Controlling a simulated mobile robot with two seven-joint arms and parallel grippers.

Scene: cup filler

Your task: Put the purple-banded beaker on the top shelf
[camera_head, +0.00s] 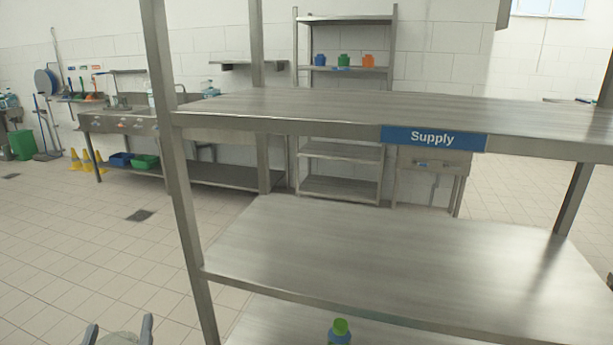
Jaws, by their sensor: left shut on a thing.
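My left gripper (118,326) shows at the bottom left edge, in front of and below the shelving unit and left of its near left post. Its two fingers are shut on a greyish round-topped thing (120,339), most of which is cut off by the frame. No purple band shows on it, so I cannot tell from this view that it is the beaker. The unit's highest board in view (330,108) carries a blue "Supply" sign (433,138) on its front edge and is bare. My right gripper is not in view.
The board below (400,250) is also bare. A green-capped bottle (340,333) stands on the lowest visible board (270,325). Metal posts (176,170) bound the unit. A sink bench (120,122) and a back rack with coloured containers (343,60) stand farther off.

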